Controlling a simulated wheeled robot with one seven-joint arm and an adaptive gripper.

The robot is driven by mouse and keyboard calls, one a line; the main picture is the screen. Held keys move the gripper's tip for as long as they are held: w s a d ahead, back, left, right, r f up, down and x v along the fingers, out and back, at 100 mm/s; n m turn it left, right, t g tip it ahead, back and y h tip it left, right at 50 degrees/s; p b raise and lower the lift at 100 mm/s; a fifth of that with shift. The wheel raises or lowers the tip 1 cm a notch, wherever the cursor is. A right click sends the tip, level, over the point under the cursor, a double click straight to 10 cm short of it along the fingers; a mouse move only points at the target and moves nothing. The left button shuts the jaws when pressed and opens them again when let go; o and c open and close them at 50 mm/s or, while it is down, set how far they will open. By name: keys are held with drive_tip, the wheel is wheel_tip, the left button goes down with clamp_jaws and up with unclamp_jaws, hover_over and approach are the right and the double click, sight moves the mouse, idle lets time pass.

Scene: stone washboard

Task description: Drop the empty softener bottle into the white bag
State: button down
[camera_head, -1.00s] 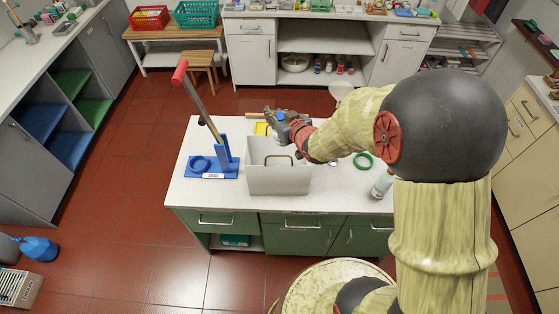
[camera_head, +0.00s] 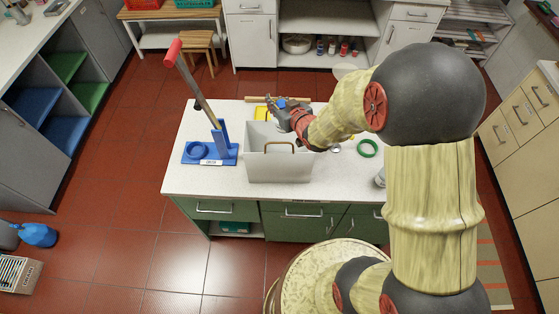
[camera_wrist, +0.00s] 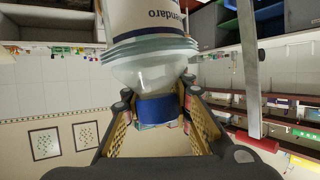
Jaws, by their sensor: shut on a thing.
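The white bag (camera_head: 281,168) stands open on the white-topped counter, with a brown handle at its front. My gripper (camera_head: 281,108) is above its back edge in the head view. In the wrist view my gripper (camera_wrist: 157,98) is shut on the softener bottle (camera_wrist: 150,22) at its blue cap (camera_wrist: 157,109). The bottle has a translucent shoulder and a white body with dark lettering, partly cut off by the frame. In the head view a bit of blue shows at the gripper, but the bottle body is hard to make out.
A blue stand (camera_head: 217,150) with a red-tipped lever is left of the bag. A green ring (camera_head: 367,148) lies to its right. A pale bottle (camera_head: 380,178) stands partly behind my arm. A yellow item (camera_head: 262,113) is behind the bag.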

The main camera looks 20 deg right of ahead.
drive_tip(key=shift+f, duration=0.1)
drive_tip(key=c, duration=1.5)
unclamp_jaws()
drive_tip(key=shift+c, duration=0.2)
drive_tip(key=shift+o, duration=0.6)
drive_tip(key=v, duration=1.2)
